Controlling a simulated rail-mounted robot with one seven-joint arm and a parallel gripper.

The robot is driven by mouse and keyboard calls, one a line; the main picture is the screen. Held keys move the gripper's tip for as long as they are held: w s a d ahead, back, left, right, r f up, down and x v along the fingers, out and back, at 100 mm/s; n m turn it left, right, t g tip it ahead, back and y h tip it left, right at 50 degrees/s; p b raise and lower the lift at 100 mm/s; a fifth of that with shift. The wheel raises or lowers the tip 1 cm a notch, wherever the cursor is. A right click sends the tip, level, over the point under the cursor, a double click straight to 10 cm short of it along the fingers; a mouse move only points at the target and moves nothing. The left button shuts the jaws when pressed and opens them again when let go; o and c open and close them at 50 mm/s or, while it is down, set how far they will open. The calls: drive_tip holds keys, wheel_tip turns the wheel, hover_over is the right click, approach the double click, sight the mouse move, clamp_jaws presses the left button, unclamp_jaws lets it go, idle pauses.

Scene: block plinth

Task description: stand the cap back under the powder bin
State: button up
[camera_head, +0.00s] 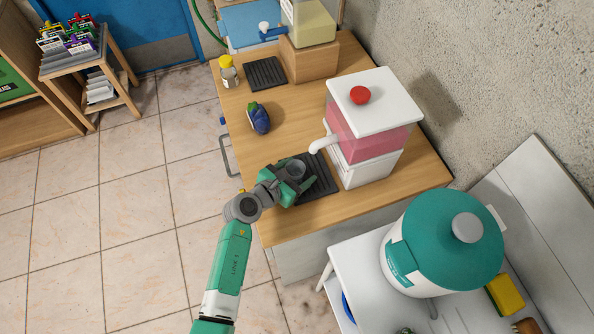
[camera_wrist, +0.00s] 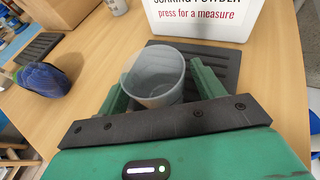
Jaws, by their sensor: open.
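The cap (camera_head: 297,168) is a translucent grey cup, upright with its mouth up. It also shows in the wrist view (camera_wrist: 154,76). My gripper (camera_head: 289,181) is open around it, one green finger on each side; in the wrist view the fingers (camera_wrist: 160,93) flank it. The cap is at the dark ribbed mat (camera_head: 322,187) in front of the powder bin; its base is partly hidden, so its contact with the mat is unclear. The powder bin (camera_head: 377,141) holds pink powder under a white lid with a red knob. Its white spout (camera_head: 320,145) points toward the mat.
A dark blue bundle (camera_head: 259,118) lies on the wooden counter (camera_head: 295,115) left of the bin. A yellow-capped bottle (camera_head: 228,72), a second mat (camera_head: 266,73) and another dispenser (camera_head: 309,24) stand farther back. A green-lidded container (camera_head: 441,246) is at front right.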

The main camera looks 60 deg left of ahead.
drive_tip(key=shift+s, duration=0.1)
drive_tip(key=p+v, duration=0.1)
drive_tip(key=v, duration=0.6)
drive_tip(key=shift+s+d+r, duration=0.2)
drive_tip(key=shift+s, duration=0.1)
